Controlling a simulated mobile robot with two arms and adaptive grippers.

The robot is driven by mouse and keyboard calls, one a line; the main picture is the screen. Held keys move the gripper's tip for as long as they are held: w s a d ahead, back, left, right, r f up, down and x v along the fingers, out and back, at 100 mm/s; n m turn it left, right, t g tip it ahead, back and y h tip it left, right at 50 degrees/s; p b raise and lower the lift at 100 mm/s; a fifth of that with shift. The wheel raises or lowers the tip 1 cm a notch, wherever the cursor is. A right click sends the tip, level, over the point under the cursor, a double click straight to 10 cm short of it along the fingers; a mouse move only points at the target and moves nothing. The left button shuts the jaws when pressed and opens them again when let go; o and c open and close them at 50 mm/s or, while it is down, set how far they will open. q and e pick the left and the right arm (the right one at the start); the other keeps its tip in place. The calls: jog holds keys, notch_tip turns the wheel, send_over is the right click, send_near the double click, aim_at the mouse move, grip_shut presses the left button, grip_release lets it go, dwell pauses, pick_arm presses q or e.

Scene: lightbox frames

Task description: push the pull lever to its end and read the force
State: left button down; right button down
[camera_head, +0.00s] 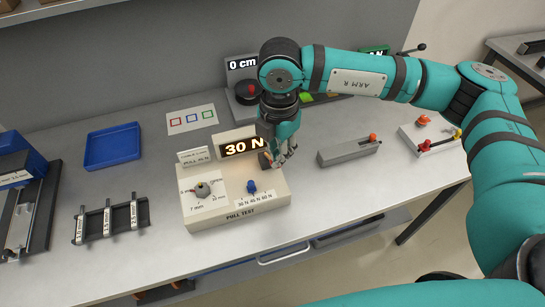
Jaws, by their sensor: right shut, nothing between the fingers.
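The cream pull test box (212,211) stands on the grey bench near the middle. Its display (241,147) glows "30 N". On its top are a round grey dial (203,189) with a red mark and a blue selector knob (251,187) over the labels 30 N, 45 N and 60 N. My right gripper (279,163) points down at the box's back right corner, shut with nothing in it. A small dark part (265,160) shows beside its fingers. I cannot tell whether this is the pull lever, or whether the fingers touch it. My left gripper is out of view.
A small sign (194,156) stands behind the dial. A blue tray (113,147) and a black rack (111,219) are to the left. A grey block (348,151) with an orange knob is to the right. A "0 cm" device (242,65) stands behind my arm.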

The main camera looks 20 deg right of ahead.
jog(key=shift+s+f+b, duration=0.2)
jog(key=shift+f+b, duration=0.55)
jog(key=shift+f, duration=0.05)
jog(key=shift+s+f+b, duration=0.2)
jog(key=shift+f+b, duration=0.5)
jog(key=shift+f, duration=0.1)
jog(key=shift+s+f+b, duration=0.2)
jog(key=shift+f+b, duration=0.55)
jog(key=shift+f, duration=0.05)
jog(key=s+r+p, duration=0.3)
jog(key=r+p, duration=0.1)
jog(key=r, duration=0.5)
jog(key=shift+p, duration=0.3)
